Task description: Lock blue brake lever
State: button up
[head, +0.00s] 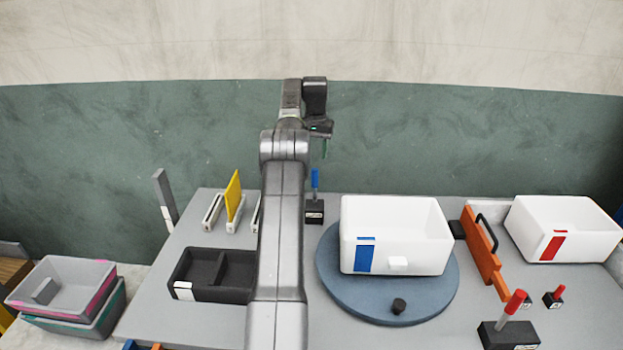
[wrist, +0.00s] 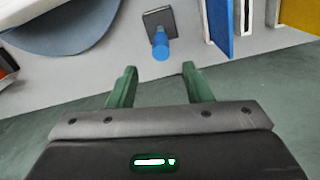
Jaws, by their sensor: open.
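In the head view my gripper (head: 324,150) hangs above the lever. Its fingers are partly hidden there.
A white box with a blue mark (head: 420,235) sits on the round blue turntable (head: 440,300). A black divided tray (head: 212,290), an orange gate (head: 483,255) and red levers (head: 515,302) are also on the table.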

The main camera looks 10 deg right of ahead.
aim_at(315, 185)
notch_tip(315, 185, down, 10)
jog(key=shift+f+p, duration=0.25)
jog(key=shift+p, duration=0.5)
grip_shut()
